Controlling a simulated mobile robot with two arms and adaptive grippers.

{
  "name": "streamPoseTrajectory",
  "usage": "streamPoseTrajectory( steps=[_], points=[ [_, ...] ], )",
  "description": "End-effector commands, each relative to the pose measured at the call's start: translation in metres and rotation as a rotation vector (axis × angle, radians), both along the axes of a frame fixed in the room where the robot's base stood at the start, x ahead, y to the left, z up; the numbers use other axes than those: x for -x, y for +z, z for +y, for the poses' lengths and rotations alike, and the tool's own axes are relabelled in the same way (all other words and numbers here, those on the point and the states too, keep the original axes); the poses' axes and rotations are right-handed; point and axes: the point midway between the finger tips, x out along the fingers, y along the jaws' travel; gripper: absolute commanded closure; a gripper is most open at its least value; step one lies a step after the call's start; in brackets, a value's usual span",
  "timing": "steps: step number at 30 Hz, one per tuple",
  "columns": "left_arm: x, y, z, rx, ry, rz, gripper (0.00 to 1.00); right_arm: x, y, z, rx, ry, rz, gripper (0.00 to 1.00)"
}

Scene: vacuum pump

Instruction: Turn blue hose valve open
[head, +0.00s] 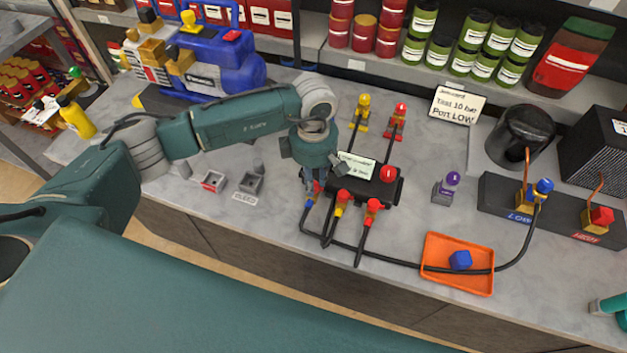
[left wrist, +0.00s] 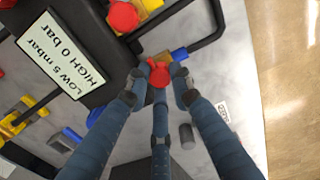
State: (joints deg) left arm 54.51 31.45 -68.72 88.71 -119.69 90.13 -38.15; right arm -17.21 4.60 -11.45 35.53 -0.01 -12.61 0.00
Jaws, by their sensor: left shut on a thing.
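The blue hose valve has a red knob (left wrist: 159,74) and a blue fitting (left wrist: 179,54), at the front left corner of the black manifold (head: 375,193). In the head view only a little of its red (head: 318,187) shows beside my fingers. My left gripper (head: 310,190) reaches down over this corner. In the left wrist view its fingers (left wrist: 160,86) are closed around the red knob. The knob's exact turn angle is hard to tell.
A hose crosses an orange tray (head: 443,283) holding a blue cube (head: 460,260). A purple-topped piece (head: 452,179) stands farther right. Small grey holders (head: 249,184) sit to the left.

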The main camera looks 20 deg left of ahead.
Motion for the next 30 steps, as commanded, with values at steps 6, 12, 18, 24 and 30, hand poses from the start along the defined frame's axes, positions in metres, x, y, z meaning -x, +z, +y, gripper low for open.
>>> streamPoseTrajectory(
  steps=[6, 12, 18, 24, 30],
  points=[
    [-0.001, -0.003, 0.0, 0.0, 0.12, -0.002, 1.0, 0.0, -0.017, 0.0, 0.0, 0.0, 0.0, 0.58],
    [-0.001, -0.004, 0.0, 0.0, 0.296, -0.003, 1.0, 0.0, -0.036, 0.0, 0.0, 0.0, 0.0, 0.58],
    [-0.001, -0.004, 0.0, 0.0, 0.486, -0.002, 1.0, 0.0, -0.054, 0.0, 0.0, 0.0, 0.0, 0.58],
    [-0.001, -0.004, 0.0, 0.0, 0.676, -0.002, 1.0, 0.0, -0.07, 0.001, -0.001, 0.0, 0.0, 0.58],
    [-0.001, -0.003, 0.0, 0.001, 0.866, -0.003, 1.0, 0.0, -0.086, 0.001, -0.001, 0.0, -0.001, 0.58]
  ],
)
